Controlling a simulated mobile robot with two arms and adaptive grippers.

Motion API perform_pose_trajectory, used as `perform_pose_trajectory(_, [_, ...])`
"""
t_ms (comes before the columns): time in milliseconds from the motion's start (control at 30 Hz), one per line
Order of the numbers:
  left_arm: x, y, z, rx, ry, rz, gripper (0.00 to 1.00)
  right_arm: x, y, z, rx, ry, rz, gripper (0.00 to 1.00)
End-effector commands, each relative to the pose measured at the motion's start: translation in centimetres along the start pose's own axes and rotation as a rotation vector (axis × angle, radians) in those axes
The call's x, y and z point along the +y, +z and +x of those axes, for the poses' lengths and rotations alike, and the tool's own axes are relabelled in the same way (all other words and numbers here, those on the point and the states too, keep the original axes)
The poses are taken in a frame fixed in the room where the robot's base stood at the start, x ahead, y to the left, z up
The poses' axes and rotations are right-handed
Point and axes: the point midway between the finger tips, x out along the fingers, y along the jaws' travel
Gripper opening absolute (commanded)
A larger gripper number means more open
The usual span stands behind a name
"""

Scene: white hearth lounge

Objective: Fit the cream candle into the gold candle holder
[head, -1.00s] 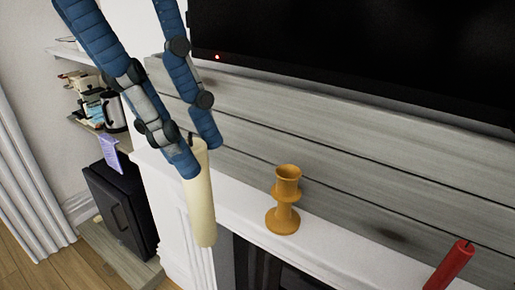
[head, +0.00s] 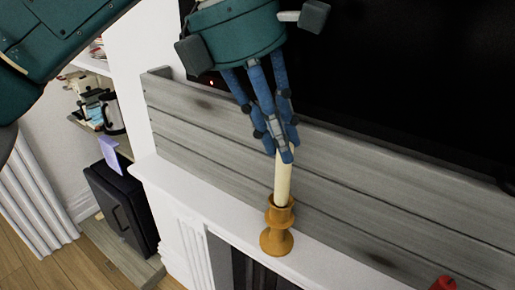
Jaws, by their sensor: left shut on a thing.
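The cream candle (head: 283,182) stands nearly upright, with its lower end at the cup of the gold candle holder (head: 277,240). The bottom of the candle is hidden by the cup's rim, so it appears to be inside the cup; how deep, I cannot tell. The holder stands upright on the white mantel. My left gripper (head: 283,156) comes down from above and is shut on the candle's upper end, covering its top. My right gripper is not in view.
The white mantel (head: 213,207) runs from left to lower right, with grey wood planks (head: 350,185) behind it. A dark television (head: 420,80) hangs above. Part of a red candle (head: 444,283) shows at the lower right. The mantel around the holder is clear.

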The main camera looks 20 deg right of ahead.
Motion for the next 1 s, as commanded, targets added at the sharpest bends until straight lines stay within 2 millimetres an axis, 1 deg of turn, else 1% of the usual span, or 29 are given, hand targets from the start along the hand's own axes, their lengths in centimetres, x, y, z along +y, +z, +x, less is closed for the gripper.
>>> perform_pose_trajectory(33, [0.0,-0.3,0.6,0.000,-0.002,0.000,0.00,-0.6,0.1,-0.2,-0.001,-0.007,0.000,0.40])
perform_pose_trajectory(100, [0.0,-0.7,1.7,0.002,-0.005,0.000,0.00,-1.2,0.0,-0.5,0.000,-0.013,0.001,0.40])
perform_pose_trajectory(167, [0.0,-1.1,2.6,0.004,-0.006,0.001,0.00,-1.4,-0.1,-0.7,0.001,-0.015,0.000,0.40])
perform_pose_trajectory(233, [0.2,-1.0,2.9,0.005,-0.005,0.001,0.00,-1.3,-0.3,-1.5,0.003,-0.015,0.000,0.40])
perform_pose_trajectory(367, [0.3,-1.0,3.4,0.002,-0.003,0.000,0.00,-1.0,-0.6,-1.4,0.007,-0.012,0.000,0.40])
perform_pose_trajectory(467, [0.3,-1.0,3.4,0.002,-0.001,0.000,0.00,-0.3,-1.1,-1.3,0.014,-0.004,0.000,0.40])
perform_pose_trajectory(500, [0.3,-1.0,3.4,0.001,-0.001,0.000,0.24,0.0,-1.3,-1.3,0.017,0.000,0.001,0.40])
perform_pose_trajectory(567, [0.3,-1.0,3.4,0.001,-0.001,0.000,0.36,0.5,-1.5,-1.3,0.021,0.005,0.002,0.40])
perform_pose_trajectory(600, [0.3,-1.0,3.4,0.001,-0.001,0.000,0.38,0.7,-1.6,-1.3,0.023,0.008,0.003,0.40])
perform_pose_trajectory(733, [0.3,-1.0,3.3,0.000,-0.001,0.000,0.38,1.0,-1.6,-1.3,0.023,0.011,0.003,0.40])
perform_pose_trajectory(867, [0.3,-1.0,3.2,0.000,-0.001,0.000,0.38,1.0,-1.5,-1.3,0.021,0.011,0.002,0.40])
perform_pose_trajectory(1000, [0.5,-1.0,2.3,0.001,0.002,-0.002,0.38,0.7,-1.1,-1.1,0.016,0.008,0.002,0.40])
